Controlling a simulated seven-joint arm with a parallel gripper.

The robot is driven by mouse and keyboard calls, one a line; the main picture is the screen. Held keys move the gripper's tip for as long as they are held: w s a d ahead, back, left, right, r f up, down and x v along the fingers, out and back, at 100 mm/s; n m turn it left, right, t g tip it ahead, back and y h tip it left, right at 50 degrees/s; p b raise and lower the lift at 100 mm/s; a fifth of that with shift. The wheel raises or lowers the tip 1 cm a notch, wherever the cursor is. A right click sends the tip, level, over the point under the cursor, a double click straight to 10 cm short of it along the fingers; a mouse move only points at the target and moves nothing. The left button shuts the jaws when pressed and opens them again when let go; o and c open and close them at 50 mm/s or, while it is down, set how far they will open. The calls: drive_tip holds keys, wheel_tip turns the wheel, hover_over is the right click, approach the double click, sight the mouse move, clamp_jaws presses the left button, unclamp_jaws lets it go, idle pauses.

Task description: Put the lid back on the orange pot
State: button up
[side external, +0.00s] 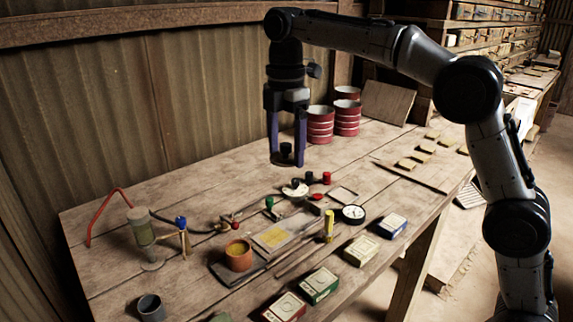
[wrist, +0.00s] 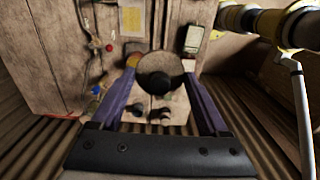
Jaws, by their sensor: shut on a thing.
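The orange pot (side external: 238,258) stands upright and open on the table, with yellow content showing inside its rim. My gripper (side external: 287,157) is high above the table, behind and to the right of the pot in the side view, and points down. It is shut on the dark round lid (side external: 284,162), with a finger on either side of its black knob. In the wrist view the lid (wrist: 174,68) sits between the fingers, knob toward the camera. An orange edge shows just behind the lid there; I cannot tell whether it is the pot.
A glass cylinder (side external: 143,236) with a red tube, a yellow marker (side external: 329,226), a round gauge (side external: 353,213) and several small boxes surround the pot. A grey cup (side external: 151,307) stands at the front left. Red tins (side external: 320,125) stand at the back.

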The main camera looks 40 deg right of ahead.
drive_tip(key=shift+w+a, duration=0.1)
drive_tip(key=shift+w, duration=0.35)
drive_tip(key=shift+w+a+f, duration=1.05)
drive_tip(key=shift+a+f, duration=0.35)
drive_tip(key=shift+f, duration=2.3)
drive_tip(key=shift+w+a+f, duration=1.1)
drive_tip(key=shift+a+f, duration=0.35)
drive_tip(key=shift+f, duration=2.2)
drive_tip(key=shift+w+a+f, duration=1.05)
drive_tip(key=shift+a+f, duration=0.35)
drive_tip(key=shift+f, duration=2.3)
drive_tip(key=shift+f, duration=0.2)
drive_tip(key=o, duration=1.2)
drive_tip(key=shift+r, duration=3.55)
